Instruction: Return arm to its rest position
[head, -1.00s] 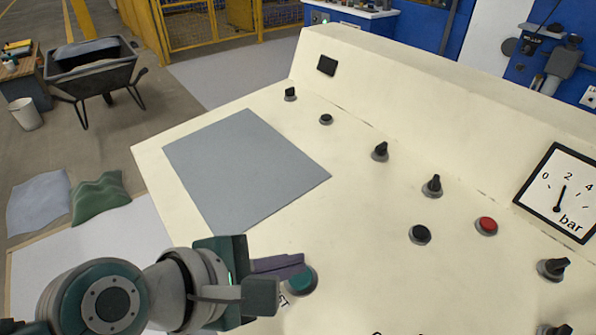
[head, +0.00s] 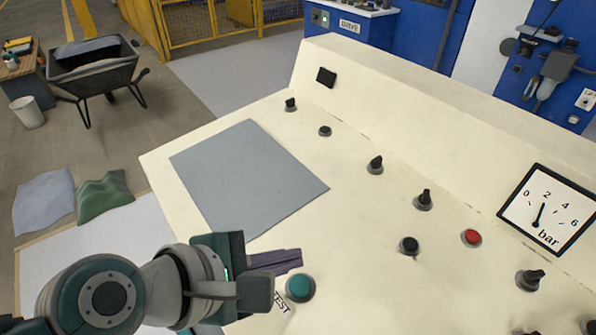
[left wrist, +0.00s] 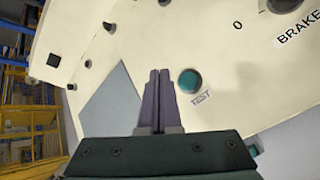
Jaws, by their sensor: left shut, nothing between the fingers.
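My left gripper (head: 298,257) is over the lower part of the cream control panel (head: 330,235), its purple fingers shut together with nothing between them. Its fingertips are just up and left of the teal button (head: 300,287) marked TEST, and apart from it. In the left wrist view the closed fingers (left wrist: 160,72) point up the picture, with the teal button (left wrist: 190,81) to their right. The right gripper is in neither view.
A grey plate (head: 245,180) lies on the panel's left. Black knobs (head: 424,199), a red button (head: 471,237) and a bar gauge (head: 548,210) are to the right. A wheelbarrow (head: 92,72) and cloth sacks (head: 104,197) are on the floor at left.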

